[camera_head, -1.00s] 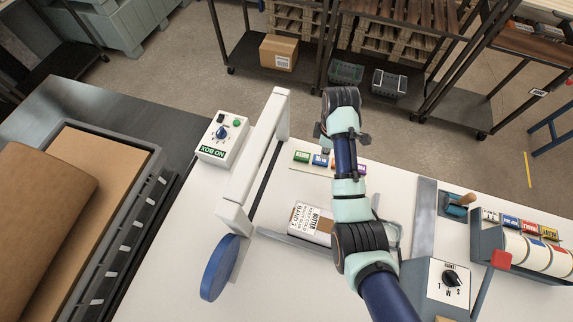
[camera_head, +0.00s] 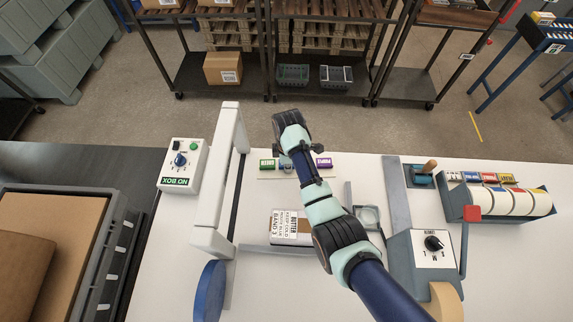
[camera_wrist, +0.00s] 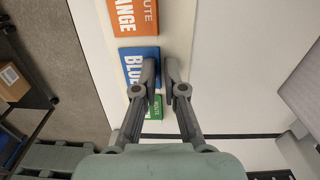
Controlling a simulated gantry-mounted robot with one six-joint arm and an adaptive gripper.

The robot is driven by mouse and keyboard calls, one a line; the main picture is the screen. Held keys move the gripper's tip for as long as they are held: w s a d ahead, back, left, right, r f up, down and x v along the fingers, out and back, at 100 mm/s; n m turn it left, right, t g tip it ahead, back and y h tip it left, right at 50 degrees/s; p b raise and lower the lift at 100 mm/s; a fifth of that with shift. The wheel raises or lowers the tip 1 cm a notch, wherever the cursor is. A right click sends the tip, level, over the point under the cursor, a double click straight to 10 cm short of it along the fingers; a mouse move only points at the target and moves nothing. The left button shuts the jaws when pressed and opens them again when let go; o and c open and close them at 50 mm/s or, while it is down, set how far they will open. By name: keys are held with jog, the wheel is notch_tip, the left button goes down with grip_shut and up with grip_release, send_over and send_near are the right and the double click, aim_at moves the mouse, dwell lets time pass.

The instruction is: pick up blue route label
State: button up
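The blue route label (camera_wrist: 132,66) lies flat in the wrist view between an orange label (camera_wrist: 133,16) and a green label (camera_wrist: 153,112). My gripper (camera_wrist: 161,66) is over the right edge of the blue label. Its fingers are apart with a narrow empty gap; the left finger covers part of the blue label. Whether they touch it I cannot tell. In the head view, the blue label (camera_head: 286,165) shows only partly beside my wrist, with the green label (camera_head: 267,164) to its left and a purple label (camera_head: 324,163) to its right. My arm hides the orange one there.
A package marked "Band 3" (camera_head: 290,226) lies in front of the label row. A white frame (camera_head: 219,180) and a "No box" control box (camera_head: 183,166) stand to the left.

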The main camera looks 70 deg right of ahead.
grip_shut()
notch_tip(320, 180, up, 20)
jog(key=p, duration=1)
jog(key=shift+p, duration=0.3)
